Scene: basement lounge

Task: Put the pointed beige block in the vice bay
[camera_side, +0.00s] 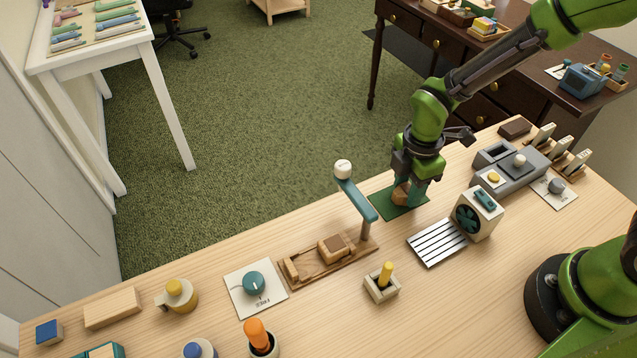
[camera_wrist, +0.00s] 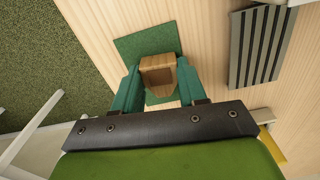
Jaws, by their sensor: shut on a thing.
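The pointed beige block (camera_side: 400,194) is at the green mat (camera_side: 384,205) near the table's far edge. In the wrist view the block (camera_wrist: 157,63) shows as wood-coloured, between my two green fingertips. My gripper (camera_side: 409,190) points down and is shut on it. I cannot tell whether the block touches the mat. What looks like the vice, a wooden base (camera_side: 350,264) with a sliding wooden piece (camera_side: 335,247), an end block and a raised teal lever (camera_side: 357,200) with a white knob, stands left of my gripper.
A slatted metal plate (camera_side: 437,243) and a fan box (camera_side: 478,213) are right of the mat. A small holder with a yellow peg (camera_side: 383,284) stands in front of the vice. A card with a teal dial (camera_side: 254,284) lies to its left. A grey control box (camera_side: 512,165) is farther right.

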